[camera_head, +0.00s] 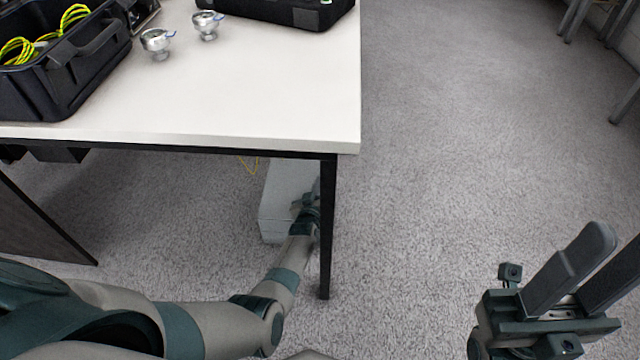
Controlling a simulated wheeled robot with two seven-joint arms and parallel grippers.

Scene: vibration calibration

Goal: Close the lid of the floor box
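A light grey floor box (285,185) stands on the carpet under the table, near its front right leg. The tabletop hides its far part, so I cannot tell how its lid stands. My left arm reaches under the table to the box, and my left gripper (308,195) is at the box's right side, partly hidden by the table leg. I cannot make out its fingers. My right gripper (612,268) is at the lower right, above bare carpet, with its two fingers apart and nothing between them. It is far from the box.
The white table (270,95) has a dark front right leg (328,230) close to my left arm. On it are a black tool bag (75,75) with yellow-green cable, two metal parts (157,43) and a black case (285,10).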

